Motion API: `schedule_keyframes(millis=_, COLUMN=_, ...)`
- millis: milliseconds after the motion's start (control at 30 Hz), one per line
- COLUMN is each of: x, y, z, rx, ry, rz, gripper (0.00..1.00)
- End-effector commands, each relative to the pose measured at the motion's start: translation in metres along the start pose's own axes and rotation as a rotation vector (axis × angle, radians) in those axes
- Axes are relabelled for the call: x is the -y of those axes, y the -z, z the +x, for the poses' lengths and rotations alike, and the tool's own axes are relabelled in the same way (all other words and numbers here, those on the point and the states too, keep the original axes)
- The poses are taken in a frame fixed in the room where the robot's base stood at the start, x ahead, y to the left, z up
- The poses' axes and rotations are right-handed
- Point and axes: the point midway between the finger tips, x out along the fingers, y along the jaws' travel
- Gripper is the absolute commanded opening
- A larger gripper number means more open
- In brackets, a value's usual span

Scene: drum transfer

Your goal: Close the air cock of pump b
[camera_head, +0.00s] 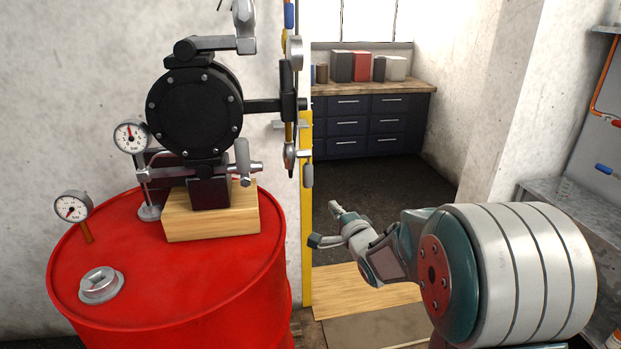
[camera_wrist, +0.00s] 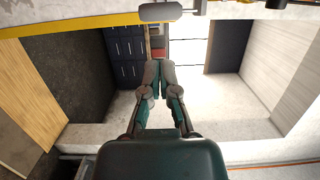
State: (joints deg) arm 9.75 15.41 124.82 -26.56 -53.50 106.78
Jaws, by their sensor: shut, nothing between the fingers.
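A black pump (camera_head: 195,108) stands on a wooden block (camera_head: 212,215) on a red drum (camera_head: 190,290) in the head view. No label tells me which pump it is. Another grey handle (camera_head: 308,175) hangs from the pipework near the yellow post. A grey handle (camera_wrist: 161,12) also shows at the top of the wrist view; I cannot tell which one it is. My gripper (camera_head: 340,228) is right of the drum and post, apart from all handles. Its fingers meet in the wrist view (camera_wrist: 160,68), empty.
Two gauges (camera_head: 131,137) and (camera_head: 72,207) and a grey cap (camera_head: 100,285) are on the drum side. A yellow post (camera_head: 306,210) stands between pump and gripper. A dark drawer cabinet (camera_head: 375,128) is far behind. A metal shelf (camera_head: 565,205) is at right.

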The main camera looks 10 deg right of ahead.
Motion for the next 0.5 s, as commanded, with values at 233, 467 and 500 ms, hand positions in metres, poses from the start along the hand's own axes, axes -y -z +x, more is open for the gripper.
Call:
schedule_keyframes(millis=233, x=-0.002, y=-0.001, z=0.04, rx=0.002, ry=-0.002, rz=-0.002, gripper=0.0)
schedule_keyframes(millis=467, x=-0.001, y=-0.001, z=0.082, rx=0.0, ry=-0.002, rz=-0.002, gripper=0.0)
schedule_keyframes(millis=500, x=-0.002, y=0.0, z=0.088, rx=0.0, ry=-0.002, rz=-0.002, gripper=0.0)
